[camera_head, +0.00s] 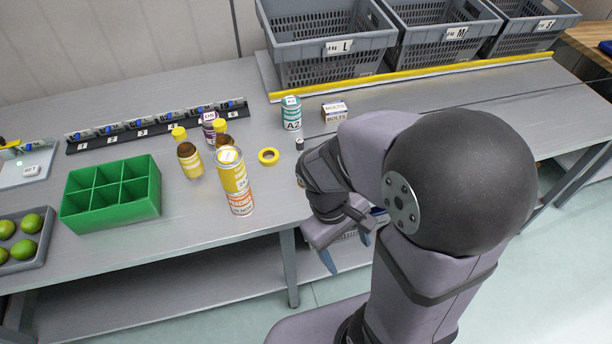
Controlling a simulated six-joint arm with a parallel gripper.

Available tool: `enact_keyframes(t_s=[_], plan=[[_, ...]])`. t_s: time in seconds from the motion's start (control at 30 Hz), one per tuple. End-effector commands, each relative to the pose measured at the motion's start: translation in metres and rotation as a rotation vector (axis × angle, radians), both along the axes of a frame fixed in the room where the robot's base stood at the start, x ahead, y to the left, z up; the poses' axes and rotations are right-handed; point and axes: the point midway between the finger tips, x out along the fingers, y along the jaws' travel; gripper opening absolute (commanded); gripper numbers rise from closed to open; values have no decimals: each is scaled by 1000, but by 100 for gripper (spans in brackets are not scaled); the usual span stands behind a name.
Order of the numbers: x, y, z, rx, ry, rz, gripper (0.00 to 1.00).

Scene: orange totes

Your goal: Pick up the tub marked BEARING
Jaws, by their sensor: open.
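I cannot make out a tub marked BEARING; the small print is mostly too blurred to read. A small white-and-blue thing (379,214) shows partly behind my arm, and its label cannot be read. My gripper (347,251) is open, with its blue-grey fingers pointing down at the table's front edge. Nothing shows between the fingers. My arm hides part of the table to the right. A small white box marked BOLTS (335,111) and a teal can marked A2 (291,114) stand farther back.
A yellow can (231,172) stands on an orange-and-white can (239,203). A green divided crate (112,207) stands left. Grey baskets (335,45) line the back.

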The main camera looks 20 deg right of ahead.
Motion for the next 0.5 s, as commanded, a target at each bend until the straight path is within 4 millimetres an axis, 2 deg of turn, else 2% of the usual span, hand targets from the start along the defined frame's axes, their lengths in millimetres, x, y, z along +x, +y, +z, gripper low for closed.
enact_keyframes(t_s=[0.13,0.27,0.4,0.5], plan=[[10,-39,-1,-216,183,316,67],[42,-70,10,-440,325,601,67],[99,-83,27,-705,443,892,67],[145,-74,39,-898,497,1078,67]])
